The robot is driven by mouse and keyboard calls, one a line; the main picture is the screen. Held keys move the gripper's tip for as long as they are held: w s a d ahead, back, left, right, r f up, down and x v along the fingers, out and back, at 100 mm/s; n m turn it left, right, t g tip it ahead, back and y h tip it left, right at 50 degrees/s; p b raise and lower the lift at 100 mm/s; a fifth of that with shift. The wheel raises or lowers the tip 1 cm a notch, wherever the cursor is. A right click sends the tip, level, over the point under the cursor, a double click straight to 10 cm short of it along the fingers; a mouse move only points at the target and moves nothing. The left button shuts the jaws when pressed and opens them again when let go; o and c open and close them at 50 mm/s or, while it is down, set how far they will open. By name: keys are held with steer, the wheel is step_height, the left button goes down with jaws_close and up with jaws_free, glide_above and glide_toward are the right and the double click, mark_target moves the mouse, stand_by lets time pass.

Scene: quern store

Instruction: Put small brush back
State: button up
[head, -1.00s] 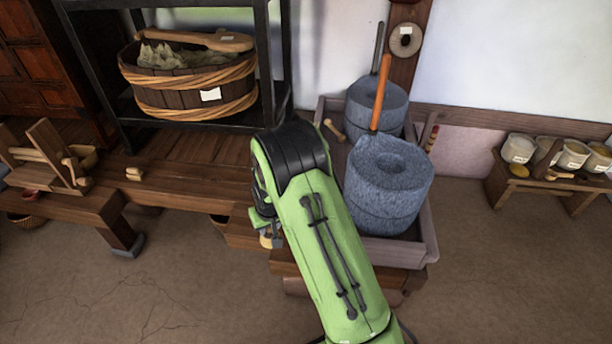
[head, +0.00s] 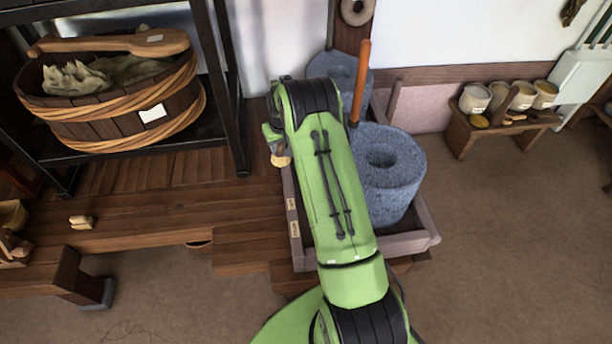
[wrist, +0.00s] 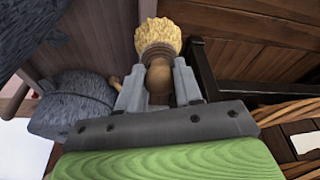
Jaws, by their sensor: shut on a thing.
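The small brush has pale yellow bristles and a brown wooden handle. In the wrist view my gripper (wrist: 158,84) is shut on the handle of the small brush (wrist: 158,38), with the bristles pointing away from the gripper. In the head view my gripper (head: 272,143) is at the end of my green arm, and the bristles of the brush (head: 281,160) show just below it. The brush is held above the left edge of the quern tray (head: 293,220). The handle is mostly hidden in the head view.
A grey quern stone (head: 395,180) with an upright orange handle (head: 361,80) stands in the tray, with another behind it. A wooden tub (head: 105,125) sits on a black shelf at left. A low bench (head: 462,136) with several pots stands at right. The floor at front right is clear.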

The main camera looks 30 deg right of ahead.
steer(key=d+f+b, duration=0.4)
steer(key=d+f, duration=0.5)
steer(key=d, duration=0.1)
steer(key=shift+m, duration=0.5)
steer(key=f+b, duration=0.1)
steer(key=f, duration=0.4)
steer(key=f+b, duration=0.2)
steer(key=f, duration=0.3)
steer(key=shift+s+a+f, duration=0.15)
steer(key=shift+a, duration=0.05)
steer(key=o, duration=1)
